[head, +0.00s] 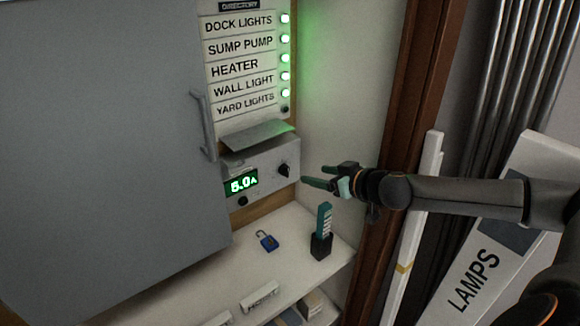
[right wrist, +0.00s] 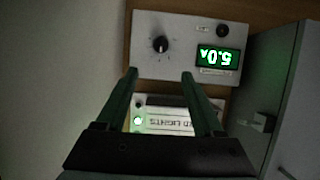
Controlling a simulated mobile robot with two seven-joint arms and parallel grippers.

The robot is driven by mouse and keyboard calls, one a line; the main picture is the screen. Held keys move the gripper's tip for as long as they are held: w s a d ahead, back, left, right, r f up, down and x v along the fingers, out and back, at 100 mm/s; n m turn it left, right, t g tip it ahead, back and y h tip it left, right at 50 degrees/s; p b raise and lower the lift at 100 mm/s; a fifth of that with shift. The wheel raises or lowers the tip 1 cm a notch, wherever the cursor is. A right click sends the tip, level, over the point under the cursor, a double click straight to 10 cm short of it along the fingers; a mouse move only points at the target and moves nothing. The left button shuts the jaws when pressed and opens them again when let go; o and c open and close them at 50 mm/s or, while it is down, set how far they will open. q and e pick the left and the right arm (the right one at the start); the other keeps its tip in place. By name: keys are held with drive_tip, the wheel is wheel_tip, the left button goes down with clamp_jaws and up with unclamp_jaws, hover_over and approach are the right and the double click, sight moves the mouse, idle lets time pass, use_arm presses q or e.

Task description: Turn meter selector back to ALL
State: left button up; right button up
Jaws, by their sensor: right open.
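The meter (head: 258,172) is a grey box below the directory panel, with a green display (head: 243,182) reading 5.0A. Its black selector knob (head: 284,170) is on the right of its face. The meter shows upside down in the right wrist view, with the knob (right wrist: 159,44) beyond the fingertips. The selector's label marks are too small to read. My right gripper (head: 318,177) is open and empty, just right of the meter and apart from the knob. In the right wrist view its two fingers (right wrist: 160,75) point toward the meter. My left gripper is not in view.
A grey cabinet door (head: 110,130) with a handle (head: 203,125) stands left of the meter. The directory (head: 240,62) has several labels and mostly green lights. A blue padlock (head: 267,241) and a teal-topped tool in a black holder (head: 321,245) are on the shelf (head: 295,225) below.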

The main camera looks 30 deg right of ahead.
sight(288, 169)
drive_tip(key=p+x, duration=0.3)
drive_tip(key=x, duration=0.7)
drive_tip(key=shift+a, duration=0.1)
drive_tip(key=shift+p+x, duration=0.3)
drive_tip(key=shift+x, duration=0.7)
drive_tip(key=shift+f, duration=0.1)
drive_tip(key=shift+c, duration=0.4)
clamp_jaws()
